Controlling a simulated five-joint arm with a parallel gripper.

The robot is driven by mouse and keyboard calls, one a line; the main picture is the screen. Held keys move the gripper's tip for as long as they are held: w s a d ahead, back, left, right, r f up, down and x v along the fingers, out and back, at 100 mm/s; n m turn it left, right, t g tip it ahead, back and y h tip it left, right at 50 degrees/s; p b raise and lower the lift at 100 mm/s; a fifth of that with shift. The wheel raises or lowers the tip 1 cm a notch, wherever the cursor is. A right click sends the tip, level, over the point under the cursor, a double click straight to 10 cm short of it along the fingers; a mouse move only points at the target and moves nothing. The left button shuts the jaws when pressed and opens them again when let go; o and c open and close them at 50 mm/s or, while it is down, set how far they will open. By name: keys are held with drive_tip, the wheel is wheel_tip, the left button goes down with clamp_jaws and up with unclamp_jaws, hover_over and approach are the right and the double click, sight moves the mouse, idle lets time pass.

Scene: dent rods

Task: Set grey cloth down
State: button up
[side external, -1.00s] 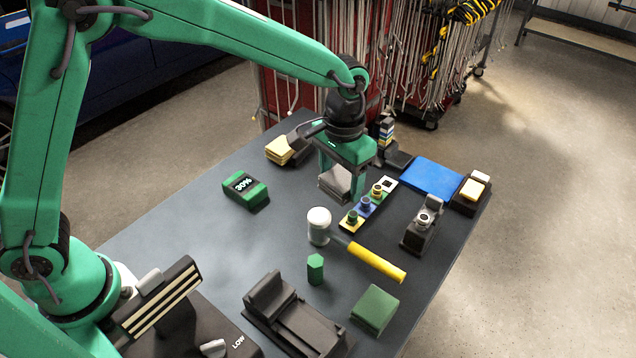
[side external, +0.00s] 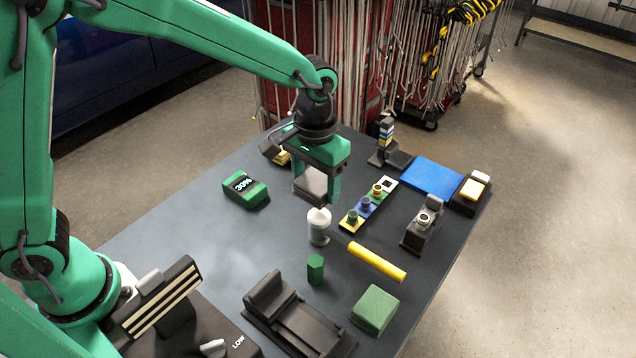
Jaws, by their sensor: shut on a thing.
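My gripper (side external: 315,195) is shut on the grey cloth (side external: 311,183), a small folded grey block between its two green fingers. It holds the cloth over the far middle of the dark table (side external: 210,240), just behind a white-topped tool head (side external: 319,226). I cannot tell how high the cloth is above the table. The fingers and the gripper body hide part of it.
A green box reading 30% (side external: 245,190) stands to the left. A strip with coloured pegs (side external: 366,206) stands close on the right. A yellow handle (side external: 377,262), a green block (side external: 374,309) and a blue mat (side external: 431,178) lie further off. The left middle of the table is bare.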

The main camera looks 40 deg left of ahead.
drive_tip(key=s+a+f+n, duration=0.1)
drive_tip(key=s+a+n, duration=0.3)
drive_tip(key=s+a, duration=0.3)
drive_tip(key=s, duration=0.5)
drive_tip(key=shift+a+n, duration=0.15)
drive_tip(key=shift+n, duration=0.25)
drive_tip(key=shift+f, duration=0.15)
hover_over(251, 250)
drive_tip(key=shift+f, duration=2.85)
drive_tip(key=shift+f, duration=2.05)
drive_tip(key=shift+f, duration=0.15)
drive_tip(key=o, duration=1)
drive_tip(key=shift+c, duration=0.2)
drive_tip(key=shift+r, duration=0.2)
